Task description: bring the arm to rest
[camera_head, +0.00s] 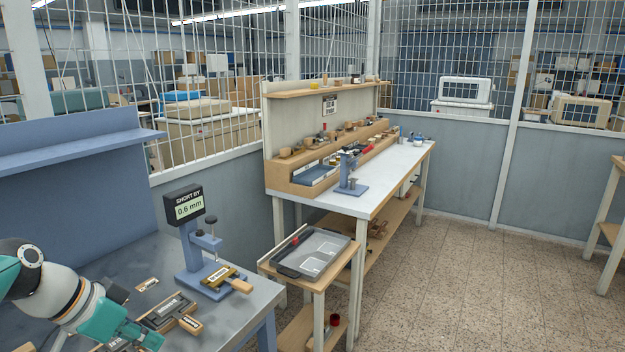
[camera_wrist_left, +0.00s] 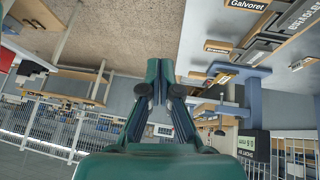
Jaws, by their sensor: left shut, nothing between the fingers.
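My left arm comes in from the lower left in the head view. Its teal left gripper (camera_head: 150,340) hangs over the front part of the grey bench (camera_head: 245,318), close to some labelled wooden-handled pieces (camera_head: 190,324). In the left wrist view the two fingers of the left gripper (camera_wrist_left: 160,72) meet at their tips, shut with nothing held. My right gripper does not show in either view.
A blue press (camera_head: 190,257) with a display (camera_head: 184,205) reading "SHORT BY 0.6 mm" stands on the bench, right of my arm. A small stand with a grey tray (camera_head: 312,254) is beyond the bench edge. Open floor (camera_head: 470,300) lies to the right.

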